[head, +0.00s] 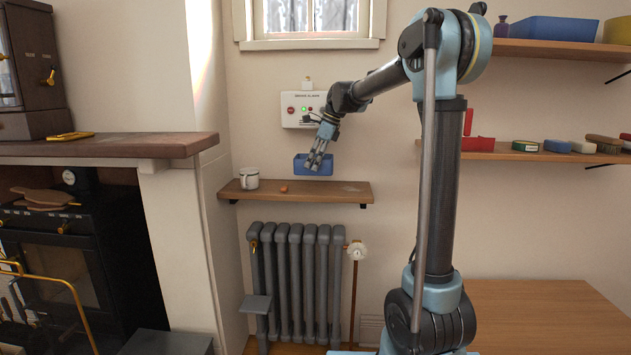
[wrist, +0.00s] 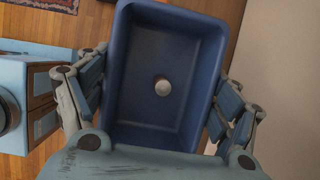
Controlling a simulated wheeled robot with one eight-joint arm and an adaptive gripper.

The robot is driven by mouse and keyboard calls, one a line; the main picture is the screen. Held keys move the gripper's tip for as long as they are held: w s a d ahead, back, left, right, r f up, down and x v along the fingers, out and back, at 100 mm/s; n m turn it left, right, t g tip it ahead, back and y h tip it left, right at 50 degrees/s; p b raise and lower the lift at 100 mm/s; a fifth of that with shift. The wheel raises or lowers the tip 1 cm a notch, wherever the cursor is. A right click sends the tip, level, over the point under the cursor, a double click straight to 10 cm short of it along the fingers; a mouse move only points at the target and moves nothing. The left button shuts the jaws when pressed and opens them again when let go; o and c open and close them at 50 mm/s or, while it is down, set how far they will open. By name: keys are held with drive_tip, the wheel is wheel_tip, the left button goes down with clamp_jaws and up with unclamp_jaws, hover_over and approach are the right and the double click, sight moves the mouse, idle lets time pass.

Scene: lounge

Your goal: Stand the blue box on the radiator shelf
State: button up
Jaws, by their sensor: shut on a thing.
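The blue box (head: 304,166) is an open-topped tray-like box. My gripper (head: 319,158) is shut on it and holds it above the radiator shelf (head: 345,194), seemingly clear of the board. In the wrist view the blue box (wrist: 205,50) lies between the two fingers of my gripper (wrist: 158,100), with its open side toward the camera. A small pale round thing (wrist: 162,87) shows on its inside floor. The shelf is a narrow wooden board on the wall over the grey radiator (head: 295,270).
A white mug (head: 249,178) stands at the shelf's left end, and a small orange-brown thing (head: 284,189) lies near its middle. The shelf's right part looks clear. A white alarm panel (head: 303,108) is on the wall behind my gripper. Wall shelves (head: 480,148) hold several things at right.

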drive_tip(key=shift+w, duration=0.9)
drive_tip(key=shift+f, duration=1.85)
drive_tip(key=shift+w+f, duration=0.15)
drive_tip(key=shift+f, duration=1.5)
drive_tip(key=o, duration=1.2)
drive_tip(key=shift+f, duration=0.1)
